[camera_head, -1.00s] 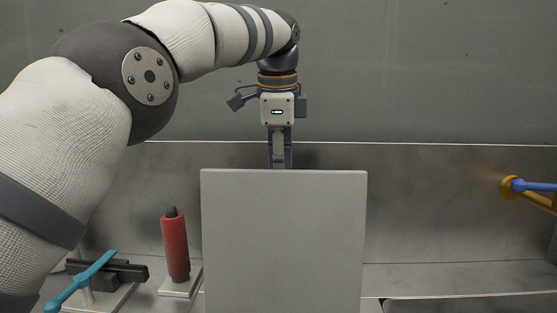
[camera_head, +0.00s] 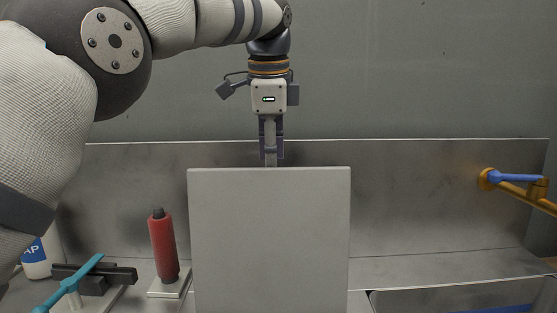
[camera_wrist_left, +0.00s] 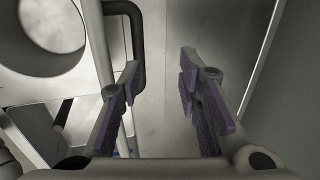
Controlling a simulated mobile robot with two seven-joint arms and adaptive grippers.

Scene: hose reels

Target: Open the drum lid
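A flat grey panel, seemingly the raised drum lid (camera_head: 269,240), stands upright in the middle of the head view and hides what is behind it. My left gripper (camera_head: 270,152) points down behind its top edge, and the panel covers the fingertips. In the left wrist view, the two fingers of my left gripper (camera_wrist_left: 160,100) are spread with a gap between them. A dark bent handle (camera_wrist_left: 137,35) runs beside and partly behind the left finger; I cannot tell whether they touch. My right gripper is out of view.
A white bottle (camera_head: 36,262) is at the far left. A brass tap with a blue lever (camera_head: 515,178) and a sink (camera_head: 450,298) are at the right. A metal wall closes the back.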

